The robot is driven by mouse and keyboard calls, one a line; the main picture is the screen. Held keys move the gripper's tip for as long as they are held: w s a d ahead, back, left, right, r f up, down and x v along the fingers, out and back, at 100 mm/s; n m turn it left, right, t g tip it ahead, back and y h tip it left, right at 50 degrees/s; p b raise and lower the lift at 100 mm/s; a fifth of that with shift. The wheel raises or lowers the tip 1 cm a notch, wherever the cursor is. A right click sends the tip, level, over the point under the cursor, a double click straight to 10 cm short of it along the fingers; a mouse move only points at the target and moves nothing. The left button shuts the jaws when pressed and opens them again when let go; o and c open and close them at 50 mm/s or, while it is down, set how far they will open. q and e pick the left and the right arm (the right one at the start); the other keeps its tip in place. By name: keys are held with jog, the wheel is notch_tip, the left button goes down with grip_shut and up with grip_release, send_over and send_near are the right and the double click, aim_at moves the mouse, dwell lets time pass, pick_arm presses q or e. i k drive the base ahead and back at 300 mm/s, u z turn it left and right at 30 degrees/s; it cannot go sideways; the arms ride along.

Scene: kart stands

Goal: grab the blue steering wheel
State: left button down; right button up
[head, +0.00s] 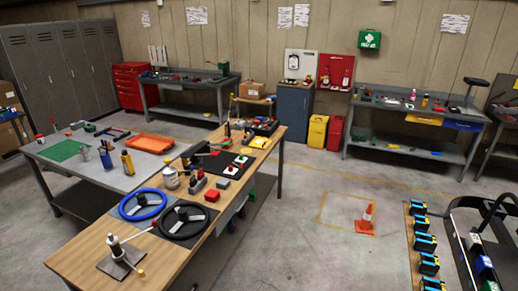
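The blue steering wheel (142,205) has a blue rim and dark hub. It lies on the wooden workbench (92,256), left of a black steering wheel (183,220). The two wheels are close together; I cannot tell whether they touch. Neither of my grippers is in the head view.
A metal stand (120,256) sits at the bench's near end. A can (171,178) and small tools lie behind the wheels. A grey table (152,163) adjoins at the left. An orange cone (366,219) stands on mostly open floor, with batteries (426,243) at the right.

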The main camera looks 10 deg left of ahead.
aim_at(141, 199)
jog(key=u, duration=2.85)
jog(key=i, duration=3.3)
jog(key=z, duration=0.75)
jog(key=i, duration=2.15)
jog(key=z, duration=0.25)
